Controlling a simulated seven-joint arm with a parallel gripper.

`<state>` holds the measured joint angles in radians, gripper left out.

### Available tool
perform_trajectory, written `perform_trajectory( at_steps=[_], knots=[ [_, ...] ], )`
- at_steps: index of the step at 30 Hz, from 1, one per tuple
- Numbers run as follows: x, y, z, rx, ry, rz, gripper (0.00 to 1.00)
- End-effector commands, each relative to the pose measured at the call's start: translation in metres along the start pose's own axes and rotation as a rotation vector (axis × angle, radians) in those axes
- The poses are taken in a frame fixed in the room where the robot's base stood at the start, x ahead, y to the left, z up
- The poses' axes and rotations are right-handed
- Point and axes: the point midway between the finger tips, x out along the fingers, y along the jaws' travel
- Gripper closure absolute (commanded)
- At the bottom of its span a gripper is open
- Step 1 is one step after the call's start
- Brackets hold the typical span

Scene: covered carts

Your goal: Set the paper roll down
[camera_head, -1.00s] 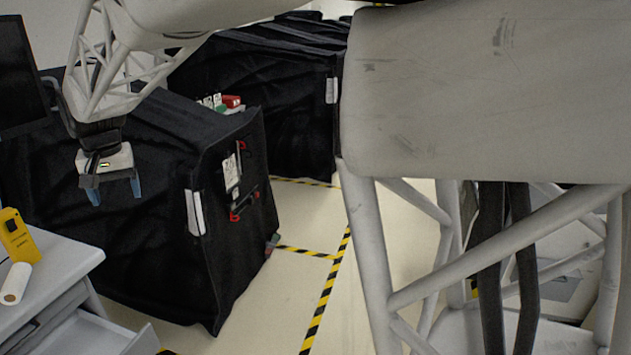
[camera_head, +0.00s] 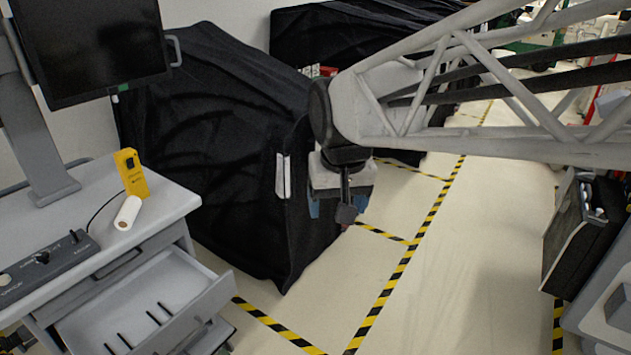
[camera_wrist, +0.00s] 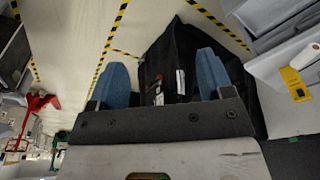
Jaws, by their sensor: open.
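The paper roll (camera_head: 127,213) is a small white cylinder lying on its side on the grey desk (camera_head: 178,205), near the desk's right edge. It also shows in the wrist view (camera_wrist: 300,93) at the right edge. My gripper (camera_head: 338,208) hangs in front of the black covered cart, well to the right of the roll and apart from it. In the wrist view its two blue fingers (camera_wrist: 164,82) are spread wide with nothing between them.
A yellow device (camera_head: 131,175) stands beside the roll, with a monitor (camera_head: 92,45) behind. A control box (camera_head: 45,262) lies at the front left. An open drawer (camera_head: 150,300) juts out below. A black covered cart (camera_head: 220,120) stands behind. Taped floor is clear.

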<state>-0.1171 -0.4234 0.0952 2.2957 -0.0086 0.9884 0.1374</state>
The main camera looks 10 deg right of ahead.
Motion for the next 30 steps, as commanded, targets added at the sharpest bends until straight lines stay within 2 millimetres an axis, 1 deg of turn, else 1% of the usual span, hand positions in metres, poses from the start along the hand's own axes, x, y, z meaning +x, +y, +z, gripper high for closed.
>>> perform_trajectory(
  at_steps=[1,9,12,15,18,21,30],
  knots=[
    [0.002,0.008,0.015,0.004,0.006,0.002,0.27],
    [0.017,0.039,0.087,0.004,0.032,0.014,0.27],
    [0.023,0.047,0.108,0.004,0.039,0.018,0.27],
    [0.028,0.051,0.123,0.003,0.044,0.021,0.27],
    [0.031,0.054,0.131,0.002,0.047,0.023,0.27],
    [0.033,0.055,0.135,0.001,0.047,0.024,0.27],
    [0.033,0.055,0.135,0.001,0.047,0.024,0.27]
  ],
)
